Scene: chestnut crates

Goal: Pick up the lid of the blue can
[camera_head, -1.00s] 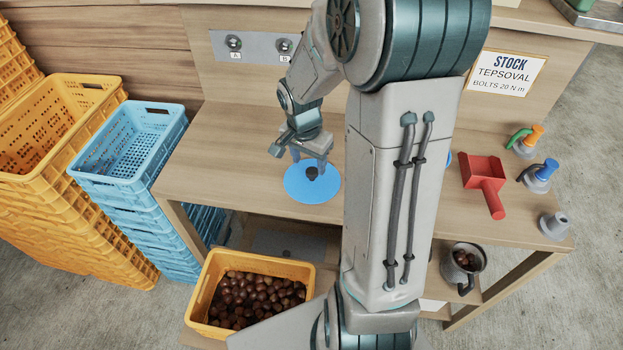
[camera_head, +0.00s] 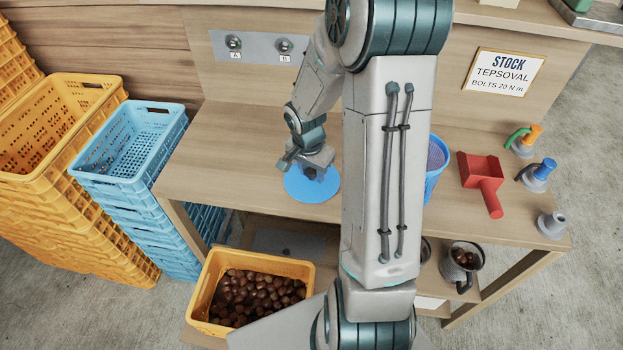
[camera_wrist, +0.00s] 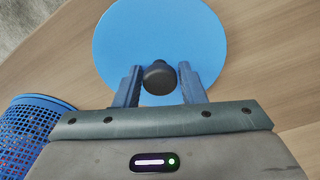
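The lid (camera_head: 306,192) is a flat blue disc lying on the wooden bench; it also fills the upper middle of the wrist view (camera_wrist: 158,40). A dark round knob (camera_wrist: 158,76) stands at its centre. My gripper (camera_wrist: 160,80) is over the lid, its two fingers on either side of the knob, with small gaps visible, so it is open.
A yellow crate of chestnuts (camera_head: 207,295) sits low in front. Blue crates (camera_head: 130,180) and yellow crates (camera_head: 60,185) are stacked at left. A metal mug (camera_head: 460,262) stands on the lower shelf.

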